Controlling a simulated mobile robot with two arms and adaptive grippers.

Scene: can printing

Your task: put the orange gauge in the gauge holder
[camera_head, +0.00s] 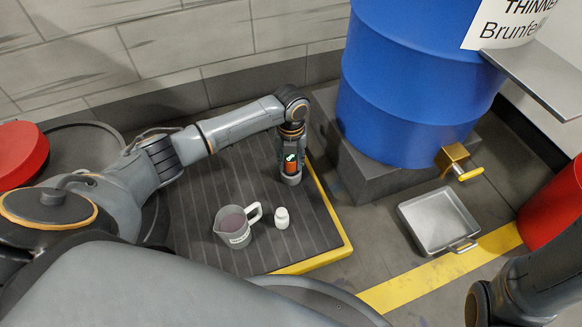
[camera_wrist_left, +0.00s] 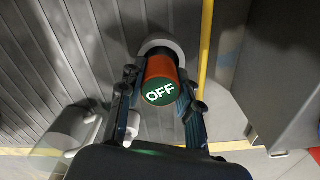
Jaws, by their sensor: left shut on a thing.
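The orange gauge (camera_head: 290,167) is a short orange cylinder with a green end. In the left wrist view the gauge (camera_wrist_left: 160,93) shows the word OFF on that end. My left gripper (camera_head: 291,160) points down over the dark ribbed platform, and its two fingers (camera_wrist_left: 160,82) are shut on the gauge's sides. A light grey round cup, seemingly the gauge holder (camera_head: 291,179), is directly under the gauge. Its rim (camera_wrist_left: 163,42) shows behind the gauge in the wrist view. I cannot tell whether the gauge's lower end is inside it. My right gripper is out of view.
A pitcher (camera_head: 234,229) and a small white bottle (camera_head: 282,218) stand on the yellow-edged platform (camera_head: 205,190). A blue drum (camera_head: 400,90) on a grey block is to the right. A metal tray (camera_head: 438,221) lies on the floor below its brass tap (camera_head: 455,160).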

